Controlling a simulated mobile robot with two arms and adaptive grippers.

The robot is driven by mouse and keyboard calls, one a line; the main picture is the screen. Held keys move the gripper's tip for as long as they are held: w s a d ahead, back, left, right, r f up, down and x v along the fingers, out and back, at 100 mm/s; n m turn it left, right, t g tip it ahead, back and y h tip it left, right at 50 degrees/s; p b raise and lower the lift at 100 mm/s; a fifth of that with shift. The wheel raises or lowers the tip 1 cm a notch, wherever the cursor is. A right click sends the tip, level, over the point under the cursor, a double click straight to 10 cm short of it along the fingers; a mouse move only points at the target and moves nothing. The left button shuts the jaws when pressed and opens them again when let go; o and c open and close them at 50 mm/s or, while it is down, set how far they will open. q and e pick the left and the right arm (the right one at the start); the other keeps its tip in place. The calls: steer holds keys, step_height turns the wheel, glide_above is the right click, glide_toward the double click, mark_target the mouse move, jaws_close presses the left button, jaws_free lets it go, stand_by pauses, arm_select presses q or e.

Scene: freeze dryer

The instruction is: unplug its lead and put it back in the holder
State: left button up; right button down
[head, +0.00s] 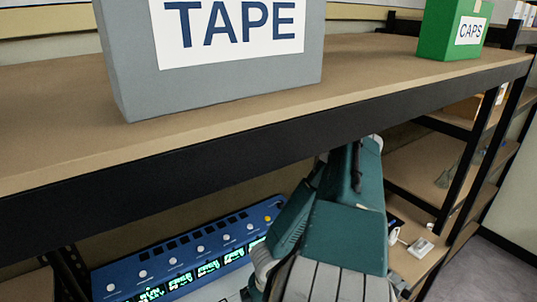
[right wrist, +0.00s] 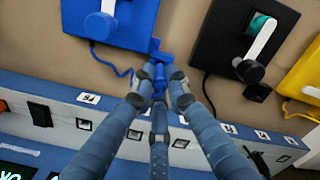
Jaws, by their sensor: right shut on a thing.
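In the right wrist view my right gripper (right wrist: 160,90) is shut on a small blue plug (right wrist: 158,72), with its fingertips closed around it. A blue lead (right wrist: 117,68) hangs below that unit and runs behind the fingers. The fingers hide part of the plug, so I cannot tell whether it touches anything. A blue-grey panel (right wrist: 60,88) with a row of square sockets lies below. My left gripper is not in view.
A black unit (right wrist: 205,45) and a yellow unit (right wrist: 308,75) stand to the right. In the head view, a shelf (head: 400,62) bearing a TAPE box (head: 235,80) and a green CAPS box (head: 440,38) overhangs a blue instrument (head: 165,262) with lit displays.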

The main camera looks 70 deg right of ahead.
steer(key=shift+f+b, duration=0.4)
steer(key=shift+f, duration=0.5)
steer(key=c, duration=1.6)
jaws_free()
steer(key=shift+c, duration=0.2)
